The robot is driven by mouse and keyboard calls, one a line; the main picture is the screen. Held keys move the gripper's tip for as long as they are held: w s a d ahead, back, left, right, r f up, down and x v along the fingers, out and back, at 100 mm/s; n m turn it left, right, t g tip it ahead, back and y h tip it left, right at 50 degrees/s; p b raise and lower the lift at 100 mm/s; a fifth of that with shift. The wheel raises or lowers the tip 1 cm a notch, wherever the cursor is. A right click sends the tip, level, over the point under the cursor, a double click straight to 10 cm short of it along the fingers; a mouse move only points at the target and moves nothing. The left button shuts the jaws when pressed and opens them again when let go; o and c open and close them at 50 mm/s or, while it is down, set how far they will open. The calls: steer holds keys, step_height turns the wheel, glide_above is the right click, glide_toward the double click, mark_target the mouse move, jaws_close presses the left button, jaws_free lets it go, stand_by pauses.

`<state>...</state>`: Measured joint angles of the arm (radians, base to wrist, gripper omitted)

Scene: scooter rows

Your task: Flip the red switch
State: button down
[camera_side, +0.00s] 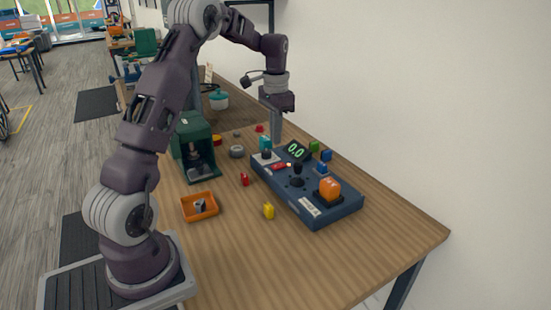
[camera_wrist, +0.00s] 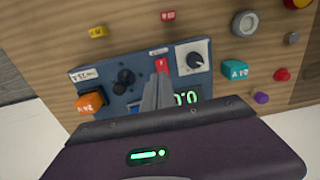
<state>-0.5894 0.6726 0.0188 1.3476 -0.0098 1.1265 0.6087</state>
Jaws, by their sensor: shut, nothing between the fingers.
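The red switch (camera_side: 281,165) is a small lever on the blue control panel (camera_side: 318,214), left of the black joystick (camera_side: 297,170). In the wrist view the red switch (camera_wrist: 161,64) shows just beyond my fingertips, below a small label. My gripper (camera_side: 277,144) points down over the back left end of the panel, near the green 0.0 display (camera_side: 296,151). Its fingers are together and empty; in the wrist view my gripper (camera_wrist: 160,78) covers part of the panel and display. I cannot tell whether the tips touch the switch.
A dark knob (camera_wrist: 195,60) on a white plate and a teal block (camera_wrist: 235,70) lie close to the switch. An orange control (camera_side: 329,189) sits at the panel's near end. A green housing (camera_side: 194,145), an orange tray (camera_side: 199,207) and small loose pieces stand left of the panel.

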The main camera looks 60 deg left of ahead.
mark_target(280, 166)
step_height(280, 166, down, 8)
steer(key=shift+f, duration=0.1)
stand_by(0.4)
steer(key=shift+s+d+f, duration=0.1)
steer(key=shift+s+f, duration=0.2)
steer(key=shift+f, duration=0.2)
steer(key=shift+w+d+r, duration=0.1)
steer(key=shift+w+r, duration=0.05)
steer(key=shift+w, duration=0.35)
steer(key=shift+w+r, duration=0.15)
steer(key=shift+w, duration=0.3)
steer(key=shift+r, duration=0.1)
step_height(280, 166, up, 14)
steer(key=shift+s+a, duration=0.2)
steer(key=shift+a, duration=0.05)
steer(key=shift+r, duration=0.1)
